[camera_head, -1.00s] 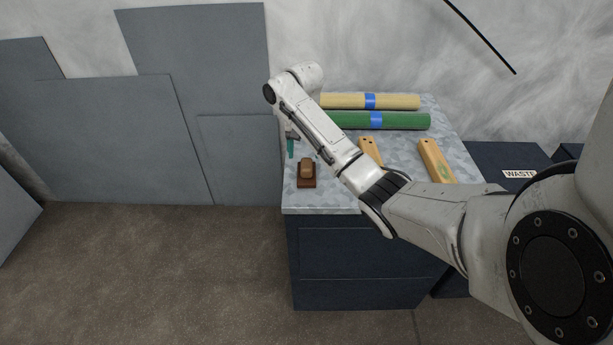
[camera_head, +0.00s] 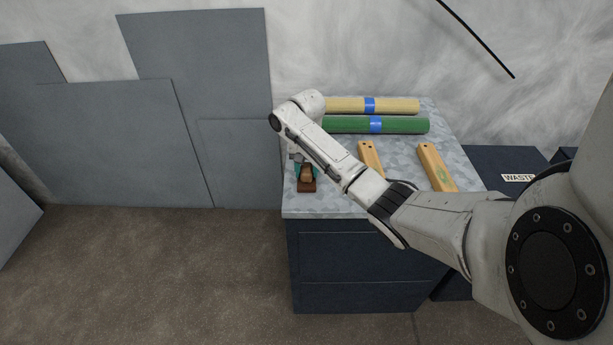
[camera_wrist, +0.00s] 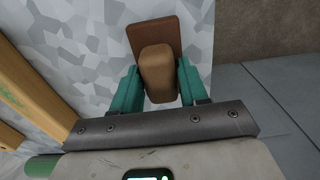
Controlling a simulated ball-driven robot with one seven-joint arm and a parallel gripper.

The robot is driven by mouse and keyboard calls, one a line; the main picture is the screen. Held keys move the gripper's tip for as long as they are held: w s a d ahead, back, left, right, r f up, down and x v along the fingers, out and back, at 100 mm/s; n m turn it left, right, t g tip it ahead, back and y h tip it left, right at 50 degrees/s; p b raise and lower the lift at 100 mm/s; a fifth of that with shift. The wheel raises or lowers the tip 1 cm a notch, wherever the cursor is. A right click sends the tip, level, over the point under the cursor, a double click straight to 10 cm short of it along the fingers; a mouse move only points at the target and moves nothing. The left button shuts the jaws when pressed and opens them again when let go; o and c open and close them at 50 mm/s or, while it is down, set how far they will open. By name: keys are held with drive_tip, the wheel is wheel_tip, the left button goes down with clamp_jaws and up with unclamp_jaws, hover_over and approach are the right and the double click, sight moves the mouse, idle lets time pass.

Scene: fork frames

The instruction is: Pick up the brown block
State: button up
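The brown block (camera_wrist: 158,72) is a light brown rounded piece on a darker reddish-brown base (camera_wrist: 153,29). It stands near the left front corner of the worktop in the head view (camera_head: 306,173). My gripper (camera_wrist: 156,82) has teal fingers, which stand apart on either side of the block's light brown part in the wrist view. Narrow gaps seem to show beside the block, and I cannot tell whether either finger touches it. In the head view my arm and wrist hide part of the gripper just behind the block.
The grey patterned worktop (camera_head: 330,201) sits on a dark cabinet. Two wooden pieces (camera_head: 437,167) lie to the right of the block. A green roll (camera_head: 400,125) and a tan roll (camera_head: 400,105) lie at the back. A dark bin labelled WASTE stands at the right.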

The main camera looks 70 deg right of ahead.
sight(311, 173)
drive_tip(key=c, duration=0.6)
drive_tip(key=shift+r, duration=0.1)
drive_tip(key=shift+r, duration=0.6)
drive_tip(key=r, duration=0.2)
drive_tip(key=s+a+r+p, duration=0.1)
drive_tip(key=s+r, duration=0.1)
drive_tip(key=r, duration=0.1)
drive_tip(key=shift+a+r+p, duration=0.3)
drive_tip(key=shift+a+p, duration=0.05)
drive_tip(key=shift+s+a+r+p, duration=1)
drive_tip(key=shift+s+a, duration=0.2)
drive_tip(key=shift+s, duration=0.25)
drive_tip(key=shift+s+a+r+p, duration=1)
drive_tip(key=shift+s+a, duration=0.25)
drive_tip(key=shift+s, duration=0.2)
drive_tip(key=shift+s+a+r+p, duration=0.9)
drive_tip(key=shift+s+a+r, duration=0.25)
drive_tip(key=shift+s, duration=0.3)
drive_tip(key=shift+f, duration=0.15)
